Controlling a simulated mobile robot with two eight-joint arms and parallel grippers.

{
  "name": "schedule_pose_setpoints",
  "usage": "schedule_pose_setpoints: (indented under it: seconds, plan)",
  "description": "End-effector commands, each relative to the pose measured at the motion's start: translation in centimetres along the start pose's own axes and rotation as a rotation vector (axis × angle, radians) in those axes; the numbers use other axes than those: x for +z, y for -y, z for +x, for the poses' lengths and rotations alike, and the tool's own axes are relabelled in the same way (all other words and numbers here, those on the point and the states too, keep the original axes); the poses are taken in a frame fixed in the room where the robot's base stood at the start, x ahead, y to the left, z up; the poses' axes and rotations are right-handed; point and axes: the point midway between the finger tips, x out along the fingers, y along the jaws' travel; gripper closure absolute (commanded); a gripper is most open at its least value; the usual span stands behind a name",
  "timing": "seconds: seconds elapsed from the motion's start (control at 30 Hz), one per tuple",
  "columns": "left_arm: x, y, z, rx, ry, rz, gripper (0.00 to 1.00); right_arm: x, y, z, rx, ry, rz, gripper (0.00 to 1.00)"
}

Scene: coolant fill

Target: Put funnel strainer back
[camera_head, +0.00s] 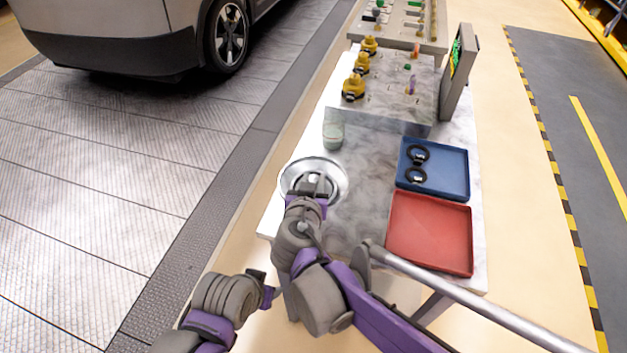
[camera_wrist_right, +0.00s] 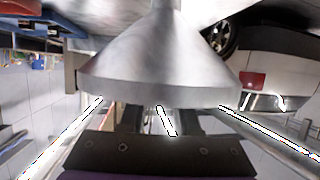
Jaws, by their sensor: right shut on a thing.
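The funnel strainer (camera_head: 292,171) is a shiny metal funnel with a wide round mouth, at the near left corner of the table in the head view. In the right wrist view, its smooth cone (camera_wrist_right: 155,60) fills the upper middle, its wide rim towards the jaws. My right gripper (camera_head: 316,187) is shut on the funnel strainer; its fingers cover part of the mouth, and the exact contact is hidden. I cannot tell whether the funnel touches the table. My left gripper (camera_head: 264,286) is low at the left, beside the table and apart from the funnel; its jaw opening is unclear.
A pale, clear cup (camera_head: 333,135) stands just behind the funnel. To the right are a blue tray (camera_head: 460,170) with two black rings (camera_head: 416,153) and an empty red tray (camera_head: 430,235). Yellow fittings (camera_head: 353,88) and an upright screen (camera_head: 459,72) stand farther back. The table's middle is clear.

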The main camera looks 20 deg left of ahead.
Motion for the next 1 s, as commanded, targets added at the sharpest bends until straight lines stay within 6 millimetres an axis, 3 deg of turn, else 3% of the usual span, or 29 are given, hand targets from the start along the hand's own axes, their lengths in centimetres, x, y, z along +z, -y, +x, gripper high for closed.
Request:
schedule_pose_setpoints:
  seconds: [0.27, 0.3, 0.43, 0.8, 1.0]
  plan:
    - [0.1, 0.0, 0.1, 0.0, 0.0, 0.0, 0.5, 0.2, 0.0, 0.1, 0.0, 0.0, 0.0, 1.0]
    - [0.1, 0.0, 0.1, 0.0, 0.0, 0.0, 0.5, 0.2, 0.0, 0.1, 0.0, 0.0, 0.0, 0.64]
    - [0.1, 0.0, 0.1, 0.0, 0.0, 0.0, 0.5, 0.2, 0.0, 0.1, 0.0, 0.0, 0.0, 0.4]
    - [-0.1, 0.0, -0.1, 0.0, 0.0, 0.0, 0.5, -0.2, 0.0, -0.2, 0.0, 0.0, 0.0, 0.39]
    - [-0.2, 0.0, -0.4, 0.0, -0.001, 0.0, 0.5, -0.1, 0.0, -3.4, -0.003, 0.0, -0.001, 0.39]
